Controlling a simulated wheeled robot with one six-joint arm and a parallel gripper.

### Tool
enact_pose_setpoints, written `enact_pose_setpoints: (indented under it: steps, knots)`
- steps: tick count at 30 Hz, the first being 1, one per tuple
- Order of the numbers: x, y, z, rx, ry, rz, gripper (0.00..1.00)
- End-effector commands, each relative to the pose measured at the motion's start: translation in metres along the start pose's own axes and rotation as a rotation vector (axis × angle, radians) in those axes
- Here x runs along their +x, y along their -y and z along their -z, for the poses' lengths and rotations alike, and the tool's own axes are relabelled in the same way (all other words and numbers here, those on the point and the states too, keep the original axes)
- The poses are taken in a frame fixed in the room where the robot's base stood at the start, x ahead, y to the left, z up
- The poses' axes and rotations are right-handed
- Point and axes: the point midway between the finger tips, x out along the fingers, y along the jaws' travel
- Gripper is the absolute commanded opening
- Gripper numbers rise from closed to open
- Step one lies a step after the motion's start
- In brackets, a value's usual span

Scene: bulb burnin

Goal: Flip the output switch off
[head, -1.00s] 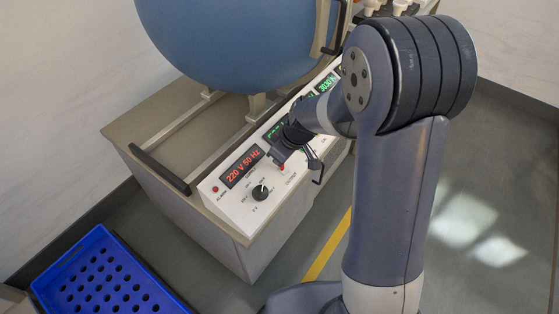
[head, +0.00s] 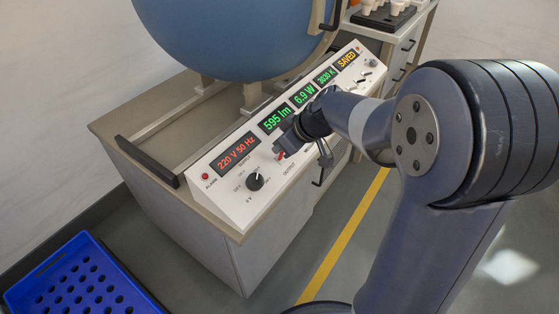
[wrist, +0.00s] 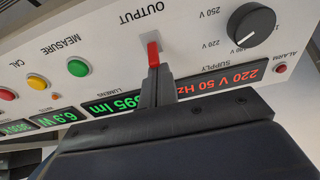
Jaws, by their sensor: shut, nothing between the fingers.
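The output switch (wrist: 153,54) is a small red lever on the white sloped panel, beside the OUTPUT label, which appears upside down in the wrist view. In the head view a bit of the red lever (head: 281,156) shows at the fingertips. My gripper (wrist: 156,78) is shut and empty, its fingertips right at the lever; I cannot tell if they touch it. In the head view my gripper (head: 284,148) is low over the panel's front part. Which way the lever is set is not clear.
The supply knob (wrist: 252,25) is beside the switch, and the green measure button (wrist: 78,67) is on its other side. Lit displays (head: 277,118) line the panel, one reading SAVED. A blue sphere (head: 230,35) stands behind. A blue crate (head: 85,275) is at lower left.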

Motion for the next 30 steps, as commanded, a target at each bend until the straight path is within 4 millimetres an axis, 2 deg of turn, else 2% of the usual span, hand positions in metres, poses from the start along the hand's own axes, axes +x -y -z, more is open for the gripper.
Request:
enact_pose_setpoints:
  steps: [1,14,30]
  knots:
    - [0.007,-0.001,-0.007,0.001,-0.023,-0.004,0.0]
    - [0.001,-0.002,-0.014,0.0,-0.205,-0.003,0.0]
    - [-0.008,-0.001,-0.015,0.001,-0.198,0.0,0.0]
